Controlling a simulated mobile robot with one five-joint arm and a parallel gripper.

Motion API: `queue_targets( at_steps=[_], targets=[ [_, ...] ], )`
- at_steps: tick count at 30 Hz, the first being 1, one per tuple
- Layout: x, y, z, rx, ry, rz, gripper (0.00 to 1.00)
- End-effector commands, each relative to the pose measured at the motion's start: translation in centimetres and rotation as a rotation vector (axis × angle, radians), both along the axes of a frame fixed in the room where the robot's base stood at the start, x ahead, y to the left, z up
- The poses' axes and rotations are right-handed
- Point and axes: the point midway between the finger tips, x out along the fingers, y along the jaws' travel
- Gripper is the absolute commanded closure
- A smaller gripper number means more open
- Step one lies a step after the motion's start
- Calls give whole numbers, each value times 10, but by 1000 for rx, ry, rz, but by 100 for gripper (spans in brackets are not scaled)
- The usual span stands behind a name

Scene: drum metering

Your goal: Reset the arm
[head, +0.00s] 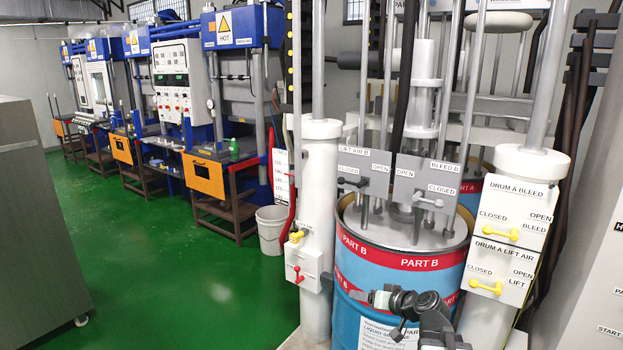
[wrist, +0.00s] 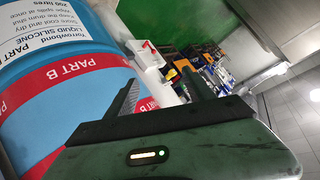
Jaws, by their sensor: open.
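My gripper (head: 368,297) is low in the head view, in front of the blue Part B drum (head: 400,285) with its red band. My arm comes up from the bottom edge beside it. In the wrist view, the two dark fingers of my gripper (wrist: 160,85) stand apart, with nothing held between them. The drum (wrist: 60,60) fills the left of that view and looks tilted there. The gap between fingers and drum is hard to judge.
Drum A panels with yellow levers (head: 500,235) are on a white column at right. Grey Lift Air B (head: 364,172) and Bleed B (head: 427,190) panels stand above the drum. A white column (head: 320,220) has a red lever (head: 298,275). Green floor (head: 190,280) is open at left.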

Motion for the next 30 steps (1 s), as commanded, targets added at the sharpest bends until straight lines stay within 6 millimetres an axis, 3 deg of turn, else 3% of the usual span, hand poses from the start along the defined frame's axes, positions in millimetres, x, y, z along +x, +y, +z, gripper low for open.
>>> queue_targets(
  at_steps=[1, 3, 6, 8, 10, 12, 16, 25, 28, 30],
  targets=[
    [-11, 35, -11, -44, 60, 72, 38],
    [-33, 73, -34, -122, 168, 160, 38],
    [-75, 101, -70, -274, 368, 240, 38],
    [-98, 91, -88, -365, 495, 232, 38],
    [-121, 63, -103, -448, 630, 175, 38],
    [-141, 38, -110, -510, 744, 108, 38],
    [-168, 11, -113, -559, 898, -8, 38],
    [-171, 12, -113, -534, 923, -43, 38],
    [-171, 12, -113, -534, 923, -42, 64],
    [-171, 12, -113, -534, 923, -42, 64]
  ],
)
